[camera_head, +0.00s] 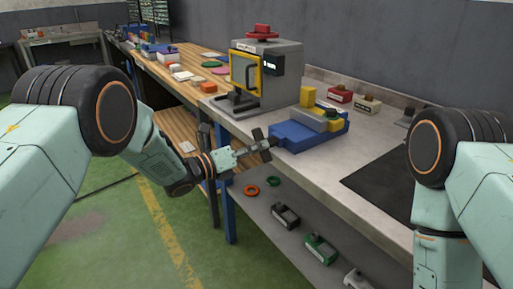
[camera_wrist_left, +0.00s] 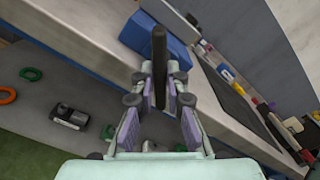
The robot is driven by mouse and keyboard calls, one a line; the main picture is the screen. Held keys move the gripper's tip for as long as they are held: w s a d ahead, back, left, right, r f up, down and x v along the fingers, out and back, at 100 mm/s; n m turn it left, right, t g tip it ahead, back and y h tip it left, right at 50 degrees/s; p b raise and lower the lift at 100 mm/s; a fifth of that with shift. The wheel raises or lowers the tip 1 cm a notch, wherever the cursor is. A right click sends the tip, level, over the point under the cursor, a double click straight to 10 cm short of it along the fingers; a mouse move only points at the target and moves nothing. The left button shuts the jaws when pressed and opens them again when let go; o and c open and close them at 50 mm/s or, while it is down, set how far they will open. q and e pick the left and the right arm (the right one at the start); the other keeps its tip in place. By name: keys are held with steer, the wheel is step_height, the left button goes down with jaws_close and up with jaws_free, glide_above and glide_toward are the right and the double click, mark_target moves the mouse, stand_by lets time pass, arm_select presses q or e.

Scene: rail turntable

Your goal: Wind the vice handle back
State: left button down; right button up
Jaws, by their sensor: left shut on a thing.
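The blue vice (camera_head: 310,130) with yellow jaw parts sits on the grey bench near its front edge. Its dark handle (camera_head: 261,139) sticks out toward my left gripper (camera_head: 258,145). In the left wrist view the handle is a dark upright bar (camera_wrist_left: 159,60) running down between the two fingers, with the blue vice body (camera_wrist_left: 150,35) behind it. My left gripper (camera_wrist_left: 161,88) is shut on the handle. My right gripper is out of view; only part of my right arm shows at the right of the head view.
A grey machine with a yellow-framed door (camera_head: 265,75) stands behind the vice. A dark mat (camera_head: 385,180) lies to its right. Below, a shelf holds rings and small boxes (camera_head: 320,248). Blocks (camera_head: 340,93) stand along the wall. The floor left of the bench is open.

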arm_select(q)
steer(key=shift+w+r+m+p, duration=0.1)
steer(key=shift+m+p, duration=2.7)
steer(key=shift+m, duration=11)
steer(key=c, duration=1.4)
jaws_free()
steer(key=shift+o, duration=0.2)
